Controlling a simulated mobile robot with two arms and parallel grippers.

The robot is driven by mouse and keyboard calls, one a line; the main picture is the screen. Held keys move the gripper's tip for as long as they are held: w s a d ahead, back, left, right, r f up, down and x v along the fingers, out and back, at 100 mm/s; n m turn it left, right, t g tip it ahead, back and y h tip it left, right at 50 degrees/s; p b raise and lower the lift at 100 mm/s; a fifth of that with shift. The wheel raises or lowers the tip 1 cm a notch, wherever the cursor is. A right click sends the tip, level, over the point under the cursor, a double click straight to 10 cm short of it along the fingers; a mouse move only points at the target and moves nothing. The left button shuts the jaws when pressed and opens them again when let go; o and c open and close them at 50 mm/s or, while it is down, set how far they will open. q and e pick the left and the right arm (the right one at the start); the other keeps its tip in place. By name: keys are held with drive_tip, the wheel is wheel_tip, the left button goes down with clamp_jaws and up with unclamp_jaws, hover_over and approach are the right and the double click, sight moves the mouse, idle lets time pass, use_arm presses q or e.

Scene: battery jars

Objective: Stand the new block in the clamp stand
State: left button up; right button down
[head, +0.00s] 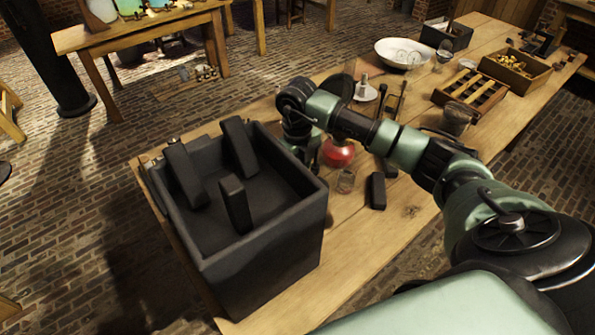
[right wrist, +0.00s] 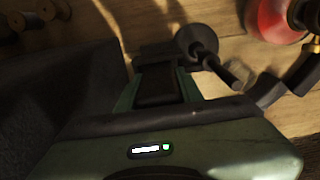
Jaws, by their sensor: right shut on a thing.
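My right gripper (head: 304,152) reaches down just behind the right wall of a black bin, partly hidden by it in the head view. In the right wrist view the gripper (right wrist: 160,88) is shut on a dark block (right wrist: 158,82), seen end-on between the fingers. A dark round piece with a rod (right wrist: 196,42) lies close beyond the fingers; I cannot tell whether it is part of the clamp stand. A thin black upright frame (head: 393,105) on the table may be the clamp stand. My left gripper is not in view.
The black bin (head: 262,268) holds three dark blocks, one of them (head: 235,204) near the front. A red flask (head: 338,153), a glass jar (head: 346,182) and a dark block (head: 377,191) stand close right of the gripper. The table's front right is clear.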

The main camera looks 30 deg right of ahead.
drive_tip(key=shift+f, duration=0.15)
drive_tip(key=c, duration=0.8)
unclamp_jaws()
drive_tip(key=shift+c, duration=0.2)
wheel_tip(320, 180, up, 8)
drive_tip(key=shift+b, duration=0.85)
drive_tip(key=shift+s+f, duration=0.1)
